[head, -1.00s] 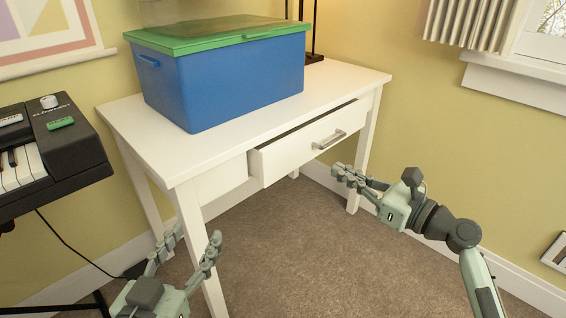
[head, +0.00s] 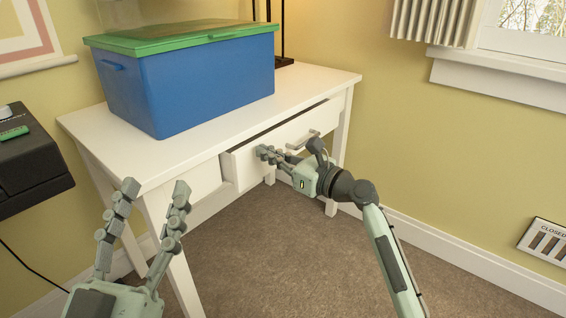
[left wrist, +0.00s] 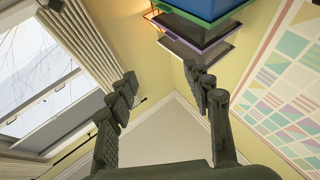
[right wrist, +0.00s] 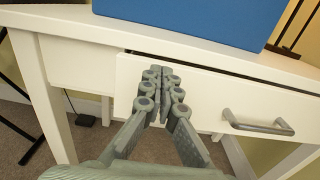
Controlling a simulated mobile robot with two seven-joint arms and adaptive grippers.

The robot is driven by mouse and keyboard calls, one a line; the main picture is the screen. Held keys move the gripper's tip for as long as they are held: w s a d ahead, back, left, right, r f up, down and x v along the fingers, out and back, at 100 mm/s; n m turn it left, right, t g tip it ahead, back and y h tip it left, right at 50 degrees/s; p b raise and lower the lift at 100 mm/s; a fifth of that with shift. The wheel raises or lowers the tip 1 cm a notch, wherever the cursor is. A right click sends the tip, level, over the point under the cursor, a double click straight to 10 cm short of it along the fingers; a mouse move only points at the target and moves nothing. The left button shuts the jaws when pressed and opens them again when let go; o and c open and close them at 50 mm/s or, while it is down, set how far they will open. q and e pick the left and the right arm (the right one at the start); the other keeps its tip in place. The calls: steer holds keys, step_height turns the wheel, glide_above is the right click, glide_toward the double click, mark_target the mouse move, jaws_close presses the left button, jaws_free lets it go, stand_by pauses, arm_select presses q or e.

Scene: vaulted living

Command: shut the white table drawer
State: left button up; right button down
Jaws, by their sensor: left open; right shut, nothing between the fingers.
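The white table drawer (head: 246,167) is pulled partly out of the white table (head: 190,158), with a dark gap along its top edge. It has a metal bar handle (right wrist: 258,124), which shows right of my fingers in the right wrist view. My right gripper (head: 262,152) is shut and empty, with its fingertips at the drawer front, left of the handle. In the right wrist view the fingertips (right wrist: 161,70) overlap the drawer front; I cannot tell if they touch it. My left gripper (head: 156,188) is open and empty, in front of the table's left part.
A blue box (head: 200,85) with a green lid (head: 175,36) stands on the table. A framed sign (head: 548,243) leans at the right wall. Carpet in front of the table is clear.

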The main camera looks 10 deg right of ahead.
mark_target(254, 148)
arm_select(q)
steer(key=shift+a+r+t, duration=0.1)
steer(key=shift+r+t, duration=0.1)
steer(key=shift+t, duration=0.1)
arm_select(e)
steer(key=shift+w+a, duration=0.3)
steer(key=shift+w, duration=0.05)
steer(key=shift+p+x, duration=0.95)
steer(key=shift+x, duration=0.25)
arm_select(q)
step_height(254, 148, down, 7)
steer(key=w+a+g+y, duration=0.1)
steer(key=w+g+y, duration=0.1)
steer(key=g, duration=0.2)
steer(key=shift+f+g, duration=0.2)
steer(key=shift+g, duration=0.1)
